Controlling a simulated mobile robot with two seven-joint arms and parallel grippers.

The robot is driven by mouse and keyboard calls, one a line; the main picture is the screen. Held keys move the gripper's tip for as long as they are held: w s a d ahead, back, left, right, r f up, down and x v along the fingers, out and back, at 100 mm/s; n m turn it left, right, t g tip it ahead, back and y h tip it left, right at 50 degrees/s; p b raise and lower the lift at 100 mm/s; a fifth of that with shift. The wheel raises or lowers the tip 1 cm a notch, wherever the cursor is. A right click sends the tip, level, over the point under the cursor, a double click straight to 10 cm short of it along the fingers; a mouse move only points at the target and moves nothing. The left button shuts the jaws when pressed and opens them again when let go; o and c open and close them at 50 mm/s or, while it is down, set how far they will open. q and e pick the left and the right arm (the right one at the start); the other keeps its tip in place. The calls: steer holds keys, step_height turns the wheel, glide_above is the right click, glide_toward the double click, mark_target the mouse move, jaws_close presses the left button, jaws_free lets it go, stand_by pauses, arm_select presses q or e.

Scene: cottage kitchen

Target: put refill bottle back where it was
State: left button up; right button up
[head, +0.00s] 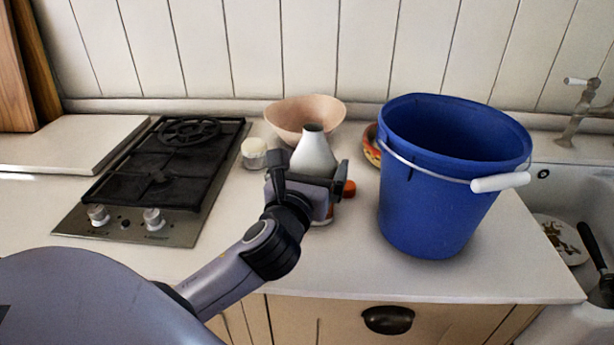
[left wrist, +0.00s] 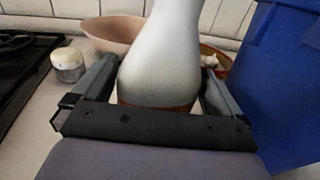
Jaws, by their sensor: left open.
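A pale grey-white, bottle-shaped vessel (head: 313,152) with a narrow neck stands upright on the counter; I take it for the refill bottle, though no label shows. It also shows in the left wrist view (left wrist: 162,65), with a reddish-brown band low down. My left gripper (head: 309,175) is open, with one finger on each side of the vessel's lower part. The fingers also show in the left wrist view (left wrist: 158,78); whether they touch it I cannot tell. A small orange part (head: 349,189) shows just right of the gripper, mostly hidden. My right gripper is not in view.
A blue bucket (head: 435,190) stands close on the right. A pinkish bowl (head: 290,113) is behind the vessel, a small lidded jar (head: 254,151) to its left. A gas hob (head: 160,170) lies left, a sink (head: 550,185) far right. The counter front is clear.

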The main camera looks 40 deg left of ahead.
arm_select(q)
steer(key=p+v, duration=0.2)
steer(key=v, duration=1)
steer(key=shift+r, duration=0.1)
